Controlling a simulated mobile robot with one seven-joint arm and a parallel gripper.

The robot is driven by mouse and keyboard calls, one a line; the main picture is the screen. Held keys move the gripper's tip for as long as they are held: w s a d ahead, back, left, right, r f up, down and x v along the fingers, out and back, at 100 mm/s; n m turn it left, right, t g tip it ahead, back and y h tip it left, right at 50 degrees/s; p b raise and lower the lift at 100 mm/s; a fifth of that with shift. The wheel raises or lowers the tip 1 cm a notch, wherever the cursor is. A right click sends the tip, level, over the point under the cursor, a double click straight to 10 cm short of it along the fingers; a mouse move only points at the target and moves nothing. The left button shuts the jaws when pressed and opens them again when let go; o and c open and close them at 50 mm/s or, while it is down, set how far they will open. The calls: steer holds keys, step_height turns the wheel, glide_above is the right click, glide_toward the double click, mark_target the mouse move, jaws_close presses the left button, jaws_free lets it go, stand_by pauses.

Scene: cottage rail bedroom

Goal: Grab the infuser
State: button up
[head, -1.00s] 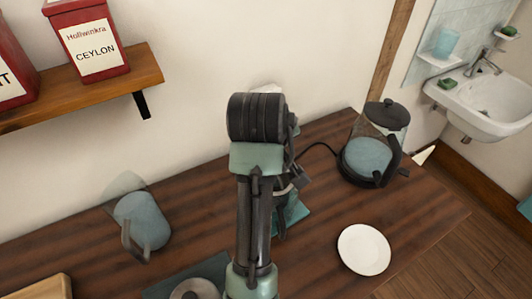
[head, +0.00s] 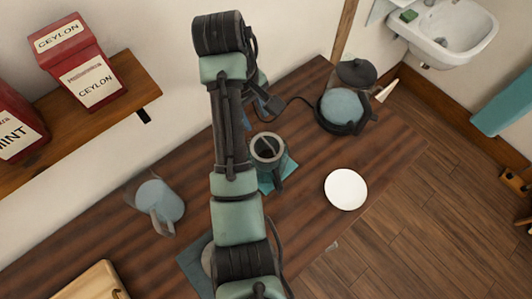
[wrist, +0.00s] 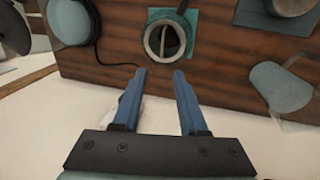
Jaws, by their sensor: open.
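In the wrist view the cup's pale ring and dark inside, with the likely infuser (wrist: 168,40), show at the top centre. My gripper (wrist: 159,73) is open, with two blue fingers apart and nothing between them. In that picture the fingertips lie just below the cup, and they look apart from it. In the head view my arm hides most of the gripper.
A glass kettle (head: 342,106) with a dark lid stands at the table's back right. A white plate (head: 346,189) lies right of the cup, and a teal jug (head: 162,201) stands left. A shelf (head: 135,88) with red tins is on the wall. A wooden board (head: 94,284) is at lower left.

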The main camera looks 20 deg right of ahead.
glide_above(263, 139)
steer(key=a, duration=0.1)
step_height(263, 139, down, 5)
steer(key=shift+d+f+p, duration=0.2)
steer(key=shift+f+p, duration=0.45)
steer(key=shift+f, duration=0.7)
steer(key=shift+d+f+p, duration=0.15)
steer(key=shift+f+p, duration=0.5)
steer(key=shift+f, duration=0.7)
jaws_close()
